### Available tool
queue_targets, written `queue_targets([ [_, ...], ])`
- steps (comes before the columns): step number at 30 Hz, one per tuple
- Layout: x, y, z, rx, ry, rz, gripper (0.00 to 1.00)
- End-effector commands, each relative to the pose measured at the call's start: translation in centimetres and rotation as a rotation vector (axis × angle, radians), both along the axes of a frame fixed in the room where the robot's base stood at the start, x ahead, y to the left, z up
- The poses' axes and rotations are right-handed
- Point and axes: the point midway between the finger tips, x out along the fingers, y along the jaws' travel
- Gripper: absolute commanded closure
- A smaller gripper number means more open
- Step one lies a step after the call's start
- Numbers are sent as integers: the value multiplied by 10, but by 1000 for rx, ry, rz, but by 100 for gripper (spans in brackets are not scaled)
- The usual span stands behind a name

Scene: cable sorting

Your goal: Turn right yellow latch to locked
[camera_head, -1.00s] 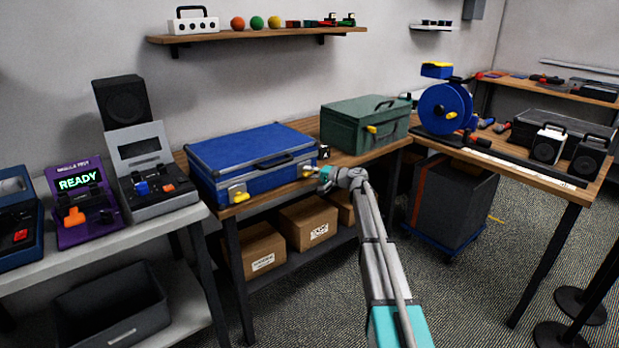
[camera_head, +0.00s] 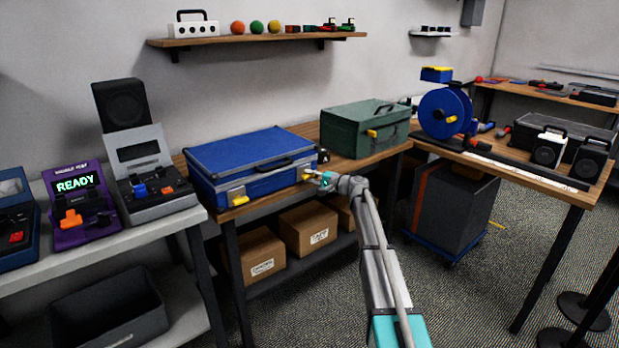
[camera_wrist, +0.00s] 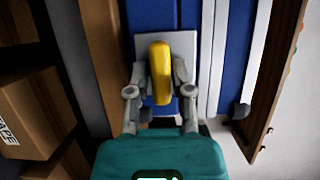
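The right yellow latch (camera_head: 308,174) is on the front of the blue case (camera_head: 246,184), on a pale plate. In the wrist view the latch (camera_wrist: 160,72) is an elongated yellow handle running up the picture, slightly tilted. My gripper (camera_wrist: 160,75) has one finger on each side of it, with narrow gaps showing, so it looks open around the latch. In the head view my gripper (camera_head: 318,178) is at the case's right front, partly hiding the latch area. The left yellow latch (camera_head: 238,197) is at the case's left front.
The case stands on a wooden bench (camera_head: 293,196) near its front edge. A green case (camera_head: 350,133) stands to its right. Cardboard boxes (camera_head: 308,229) sit on the shelf below. A grey console (camera_head: 150,170) stands left. Floor in front of the bench is free.

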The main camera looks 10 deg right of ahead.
Motion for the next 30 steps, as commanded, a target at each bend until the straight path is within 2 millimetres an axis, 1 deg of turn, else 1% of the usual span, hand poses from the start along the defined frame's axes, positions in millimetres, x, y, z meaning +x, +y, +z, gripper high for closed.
queue_targets([
  [1, 0, 0, 0, 0, 0, 0, 56],
  [3, 0, 0, 0, 1, -1, 0, 43],
  [14, 1, 0, 0, 2, -1, -1, 43],
  [20, -4, -5, 0, 2, -1, -1, 43],
  [26, -17, -22, 0, 2, -1, -2, 43],
  [30, -30, -38, 0, 1, -1, -2, 43],
])
